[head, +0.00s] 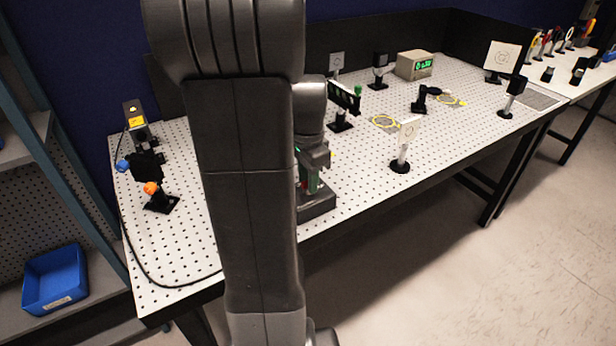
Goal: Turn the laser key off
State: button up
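My arm fills the middle of the head view and hides much of the table behind it. Its far end (313,158) comes down at a dark box (316,205) near the table's front edge, with green and red parts showing there. My gripper's fingers cannot be made out, so I cannot tell whether they are open, shut or touching anything. No laser key can be made out; that area is small and mostly hidden by my arm. A black laser-like unit with a yellow label (136,122) stands at the left end of the table.
The perforated white table (265,262) carries an orange-knobbed mount (152,188), a white card on a post (407,135), several optic mounts and a green-display box (414,65). A black cable (140,262) runs along the left edge. A blue bin (55,278) sits on a shelf. The right floor is clear.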

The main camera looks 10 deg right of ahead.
grip_shut()
jog(key=shift+n, duration=0.3)
jog(key=n+p, duration=0.1)
jog(key=n, duration=0.5)
jog(key=n+p, duration=0.1)
jog(key=n, duration=0.4)
jog(key=shift+n, duration=0.3)
jog(key=n, duration=0.5)
jog(key=shift+n, duration=0.3)
